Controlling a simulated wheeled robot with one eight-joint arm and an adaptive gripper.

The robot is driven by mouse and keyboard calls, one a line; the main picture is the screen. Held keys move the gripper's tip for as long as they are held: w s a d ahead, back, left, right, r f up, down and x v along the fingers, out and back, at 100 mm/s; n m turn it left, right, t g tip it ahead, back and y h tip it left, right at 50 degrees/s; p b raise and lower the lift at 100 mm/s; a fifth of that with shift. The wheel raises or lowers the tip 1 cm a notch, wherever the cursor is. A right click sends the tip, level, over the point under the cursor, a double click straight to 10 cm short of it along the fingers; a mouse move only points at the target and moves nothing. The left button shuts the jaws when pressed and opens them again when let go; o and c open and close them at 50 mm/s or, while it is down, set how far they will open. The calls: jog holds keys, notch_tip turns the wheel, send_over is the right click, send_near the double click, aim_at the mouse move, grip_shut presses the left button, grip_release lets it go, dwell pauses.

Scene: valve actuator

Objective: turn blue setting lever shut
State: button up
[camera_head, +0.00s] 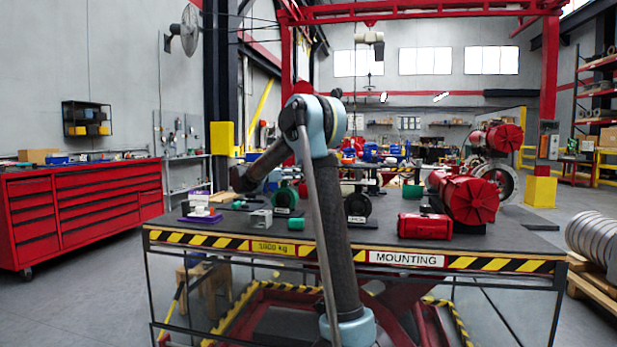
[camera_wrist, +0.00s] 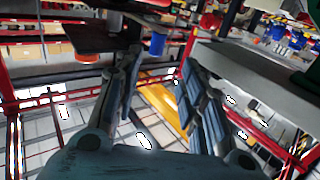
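My gripper shows in the wrist view (camera_wrist: 165,88) with its two fingers wide apart and nothing between them. In the head view, my arm reaches over the left part of the table, and its dark end (camera_head: 243,179) is near the small parts there; the fingers cannot be made out. No blue setting lever can be picked out for sure. A small blue cylinder (camera_wrist: 157,44) shows in the wrist view beyond and between the fingers, not touching them. Whether it belongs to the lever cannot be told.
The dark-topped mounting table (camera_head: 385,238) carries a purple-based part (camera_head: 200,217), a grey block (camera_head: 261,218), a green-rimmed wheel (camera_head: 285,197), a red box (camera_head: 425,226) and a large red actuator (camera_head: 468,198). A grey slab (camera_wrist: 255,80) lies close to the right finger in the wrist view.

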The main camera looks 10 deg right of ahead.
jog(key=shift+v, duration=1.25)
jog(key=s+d+f+n+g+y, duration=0.1)
jog(key=s+d+f+n+y, duration=0.25)
jog(key=s, duration=0.45)
jog(key=s+d+f+n+g+y, duration=0.1)
jog(key=s+d+f+n+y, duration=0.1)
jog(key=s+d+f, duration=0.5)
jog(key=s+d+f+n+y, duration=0.2)
jog(key=s+f+n+y, duration=0.1)
jog(key=s, duration=0.7)
jog(key=s+a+f+n+y, duration=0.3)
jog(key=s+a+f+y, duration=0.1)
jog(key=s+f, duration=0.7)
jog(key=s+a+f+n+y, duration=0.3)
jog(key=s+a+f+y, duration=0.2)
jog(key=s+f, duration=0.5)
jog(key=s, duration=0.3)
jog(key=shift+s+f+n, duration=0.25)
jog(key=shift+f+n, duration=0.1)
jog(key=shift+f, duration=0.05)
